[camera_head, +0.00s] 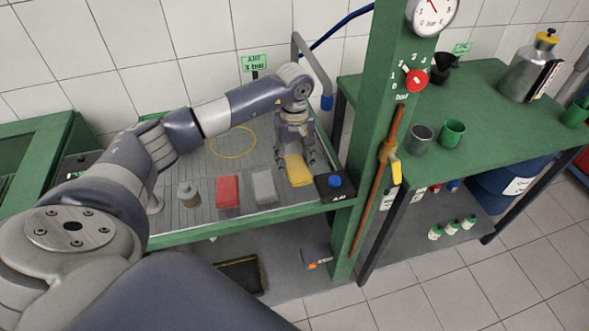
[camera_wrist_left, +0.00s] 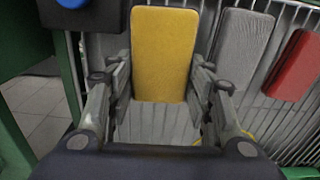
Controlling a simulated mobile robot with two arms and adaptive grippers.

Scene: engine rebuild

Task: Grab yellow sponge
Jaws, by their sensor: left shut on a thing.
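The yellow sponge (camera_head: 299,171) is at the right end of the grey ribbed bench surface in the head view. In the left wrist view the sponge (camera_wrist_left: 164,52) stands out between the fingers, its broad face toward the camera. My left gripper (camera_head: 294,158) reaches down over the sponge from behind. In the left wrist view the left gripper (camera_wrist_left: 164,82) is shut on the sponge, one finger along each side edge. I cannot tell whether the sponge still touches the surface. My right gripper is not in view.
A grey sponge (camera_head: 264,187) and a red sponge (camera_head: 228,192) lie left of the yellow one, with a small metal bottle (camera_head: 188,194) further left. A black box with a blue button (camera_head: 334,182) sits close on the right. A green post (camera_head: 366,130) rises beyond it.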

